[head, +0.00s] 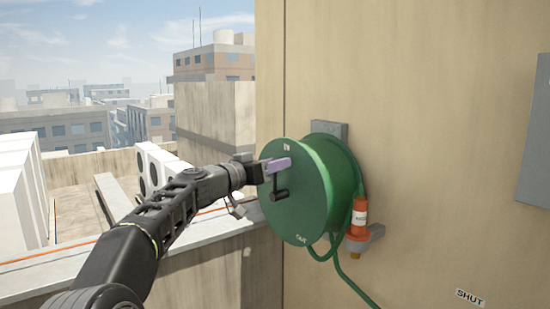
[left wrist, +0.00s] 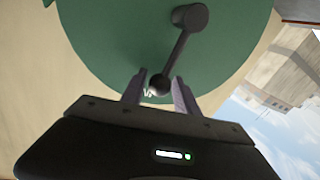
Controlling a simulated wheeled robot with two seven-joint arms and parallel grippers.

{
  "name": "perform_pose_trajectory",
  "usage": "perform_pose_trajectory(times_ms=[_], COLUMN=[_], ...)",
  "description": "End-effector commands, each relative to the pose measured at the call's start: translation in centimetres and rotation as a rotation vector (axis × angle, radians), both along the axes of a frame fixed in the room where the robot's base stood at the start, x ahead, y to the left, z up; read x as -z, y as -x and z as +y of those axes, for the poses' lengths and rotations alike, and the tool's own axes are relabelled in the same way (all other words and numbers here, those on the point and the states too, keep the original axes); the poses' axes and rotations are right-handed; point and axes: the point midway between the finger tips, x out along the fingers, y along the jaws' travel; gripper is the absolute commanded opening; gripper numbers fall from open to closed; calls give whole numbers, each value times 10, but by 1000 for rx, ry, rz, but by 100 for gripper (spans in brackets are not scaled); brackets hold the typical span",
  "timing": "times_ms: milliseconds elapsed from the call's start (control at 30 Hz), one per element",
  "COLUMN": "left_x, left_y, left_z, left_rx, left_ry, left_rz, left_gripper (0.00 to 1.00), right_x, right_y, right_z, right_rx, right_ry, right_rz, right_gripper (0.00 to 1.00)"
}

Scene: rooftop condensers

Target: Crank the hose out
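The green hose reel (head: 315,215) is mounted on the beige wall, marked IN at its top and OUT at its bottom. Its black crank (head: 280,190) points up from the hub; the wrist view shows the crank arm (left wrist: 182,45) and its round knob (left wrist: 160,84). My left gripper (head: 277,165) is at the upper part of the reel's face. In the left wrist view its two purple fingers (left wrist: 159,88) stand apart, with the knob between their tips. I cannot tell whether they touch it. My right gripper is not in view.
An orange and white hose end (head: 359,214) hangs at a grey bracket (head: 372,234) right of the reel, with green hose (head: 345,275) trailing down. A grey panel (head: 535,145) is on the wall at right, a SHUT label (head: 470,297) below. White condensers (head: 155,165) stand left beyond a parapet.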

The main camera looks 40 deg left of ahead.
Motion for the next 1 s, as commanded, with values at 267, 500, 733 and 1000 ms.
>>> perform_pose_trajectory(times_ms=[267, 500, 733, 1000], left_x=[1, 1, 1, 1], left_y=[-2, -2, -1, -2], left_z=[0, 0, 0, 0], left_rx=[0, -1, -1, -1], left_ry=[0, 0, 0, 0], left_rz=[0, 0, 0, 0], left_gripper=[37, 17, 0, 0], right_x=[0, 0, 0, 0], right_y=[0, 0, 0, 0], right_z=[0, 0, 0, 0], right_rx=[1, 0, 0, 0], right_ry=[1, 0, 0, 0], right_rz=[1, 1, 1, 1], right_gripper=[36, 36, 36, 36])
